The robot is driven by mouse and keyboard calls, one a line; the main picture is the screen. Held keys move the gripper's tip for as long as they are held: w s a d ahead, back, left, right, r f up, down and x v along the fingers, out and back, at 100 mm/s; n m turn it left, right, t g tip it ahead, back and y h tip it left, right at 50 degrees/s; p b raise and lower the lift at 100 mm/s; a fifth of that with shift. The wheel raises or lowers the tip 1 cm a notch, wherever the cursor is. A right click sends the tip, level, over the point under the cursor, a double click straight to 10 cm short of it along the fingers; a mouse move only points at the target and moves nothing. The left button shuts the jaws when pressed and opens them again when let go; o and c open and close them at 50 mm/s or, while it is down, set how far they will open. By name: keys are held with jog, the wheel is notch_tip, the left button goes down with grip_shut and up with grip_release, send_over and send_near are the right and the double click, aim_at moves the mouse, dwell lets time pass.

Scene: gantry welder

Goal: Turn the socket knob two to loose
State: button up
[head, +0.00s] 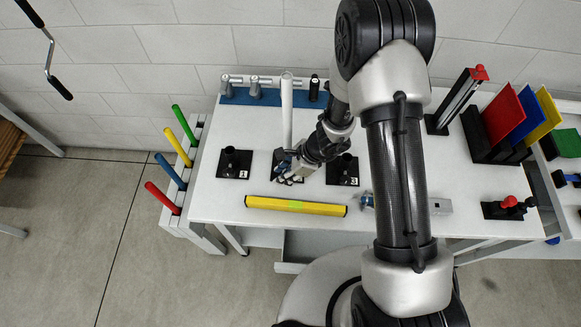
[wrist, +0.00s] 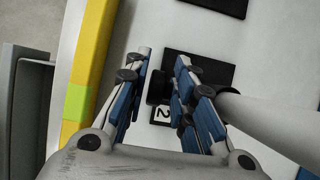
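Socket two is a black holder on a flat black plate (wrist: 218,72), with a "2" label (wrist: 163,114) beside it in the wrist view. A white tube (head: 287,112) stands upright at this socket and also shows in the wrist view (wrist: 265,122). A small black knob (wrist: 156,87) sticks out above the label. My gripper (head: 287,176) is low over the table at socket two. Its blue-padded fingers (wrist: 163,62) are apart, one on each side of the knob. Whether they touch it I cannot tell. The right finger hides part of the socket.
Socket one (head: 232,163) and socket three (head: 344,170) stand empty on either side. A yellow bar with a green patch (head: 295,206) lies along the white table's (head: 215,205) front edge. A blue rail with clamps (head: 262,95) runs along the back.

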jog(key=v, duration=1.1)
jog(key=shift+r, duration=0.2)
jog(key=shift+d, duration=0.1)
jog(key=d+f+y+b, duration=0.2)
jog(key=d+f+y, duration=0.2)
jog(key=d+y, duration=0.55)
jog(key=shift+h, duration=0.85)
jog(key=x, duration=0.5)
jog(key=b+x, duration=0.1)
jog(key=x, duration=0.9)
jog(key=shift+a+f+b, duration=0.25)
jog(key=shift+f+b, duration=0.15)
jog(key=shift+f, duration=0.1)
jog(key=shift+c, duration=0.5)
grip_shut()
